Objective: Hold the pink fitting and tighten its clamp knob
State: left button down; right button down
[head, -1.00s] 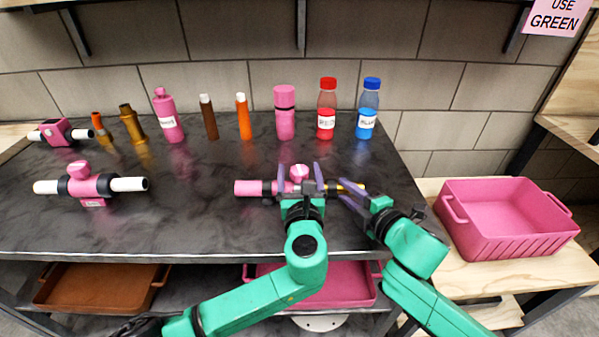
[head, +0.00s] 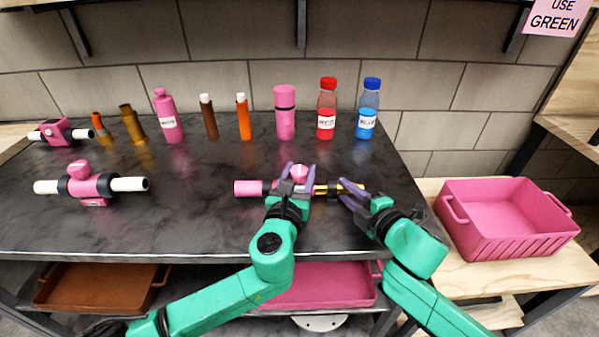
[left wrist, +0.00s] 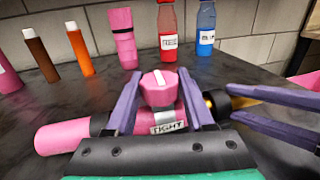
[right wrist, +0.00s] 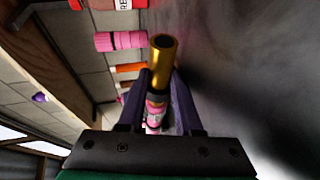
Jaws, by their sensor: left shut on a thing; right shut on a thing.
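The pink fitting (head: 248,188) lies along the bench, with a pink end at left and a brass end (head: 324,189) at right. Its round pink clamp knob (left wrist: 158,90) stands upright on the body, with a light stripe across the top. A label (left wrist: 168,127) below it reads TIGHT. My left gripper (head: 295,176) is shut on the clamp knob, one finger on each side in the left wrist view. My right gripper (head: 347,192) is shut on the fitting at its brass end (right wrist: 162,70). The fingers partly hide the fitting's middle.
Another pink fitting with white pipes (head: 92,186) lies left; a pink device (head: 62,132) sits behind it. Several bottles and tubes, including a red bottle (head: 326,108) and blue bottle (head: 368,108), line the back. A pink crate (head: 480,236) stands right. The bench's middle left is clear.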

pick_arm(q)
jog(key=shift+c, duration=1.3)
grip_release()
jog(key=v, duration=1.2)
pick_arm(e)
jog(key=c, duration=0.5)
grip_release()
